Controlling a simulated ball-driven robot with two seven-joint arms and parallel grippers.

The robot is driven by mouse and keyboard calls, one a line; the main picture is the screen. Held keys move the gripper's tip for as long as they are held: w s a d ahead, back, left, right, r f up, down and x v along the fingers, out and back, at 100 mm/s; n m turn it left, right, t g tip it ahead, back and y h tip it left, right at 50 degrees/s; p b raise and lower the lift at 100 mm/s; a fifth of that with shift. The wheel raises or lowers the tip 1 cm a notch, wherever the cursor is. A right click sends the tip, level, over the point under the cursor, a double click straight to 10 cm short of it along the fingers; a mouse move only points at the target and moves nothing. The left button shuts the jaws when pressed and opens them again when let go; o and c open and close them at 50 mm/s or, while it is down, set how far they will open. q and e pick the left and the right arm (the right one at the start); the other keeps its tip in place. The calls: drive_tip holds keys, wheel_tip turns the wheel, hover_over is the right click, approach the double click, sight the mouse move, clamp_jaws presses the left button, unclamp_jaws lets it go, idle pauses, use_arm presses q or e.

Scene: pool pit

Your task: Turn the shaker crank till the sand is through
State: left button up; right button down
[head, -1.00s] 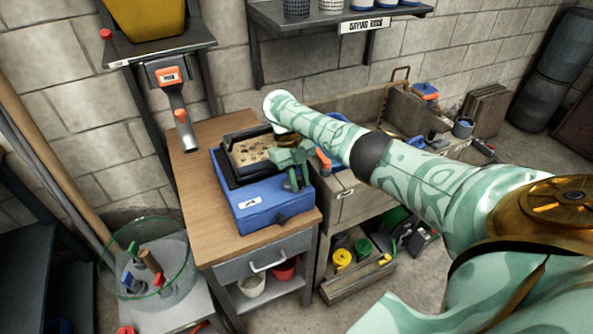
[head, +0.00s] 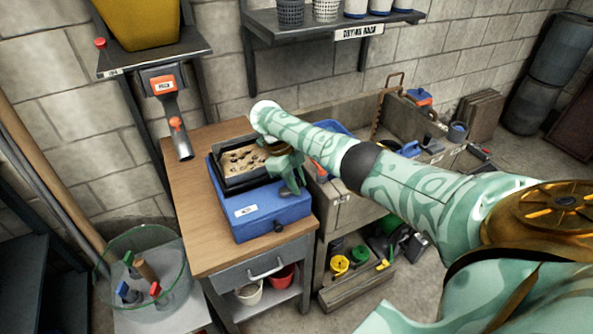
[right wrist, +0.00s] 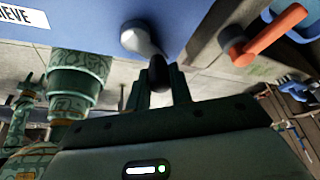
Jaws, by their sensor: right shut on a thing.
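The shaker is a blue box (head: 262,215) on the wooden bench, marked SIEVE in the right wrist view (right wrist: 90,22). A dark-framed tray (head: 232,183) on top holds tan sand (head: 243,159) with dark lumps or gaps. The crank (right wrist: 140,38) shows in the right wrist view as a grey arm with a black knob (right wrist: 158,72). My right gripper (right wrist: 160,92) is shut on that knob. My left gripper is not in view.
The wooden bench (head: 190,205) has bare top left of the shaker. A wooden bin (head: 350,205) with tools stands close on the right; an orange handle (right wrist: 270,35) is near my gripper. A glass bin (head: 150,270) stands front left.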

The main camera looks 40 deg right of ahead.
drive_tip(key=c, duration=1.3)
unclamp_jaws()
drive_tip(key=shift+o, duration=0.2)
drive_tip(key=v, duration=1.6)
drive_tip(key=shift+r+p, duration=0.2)
drive_tip(key=shift+p, duration=0.2)
drive_tip(key=shift+w, duration=0.1)
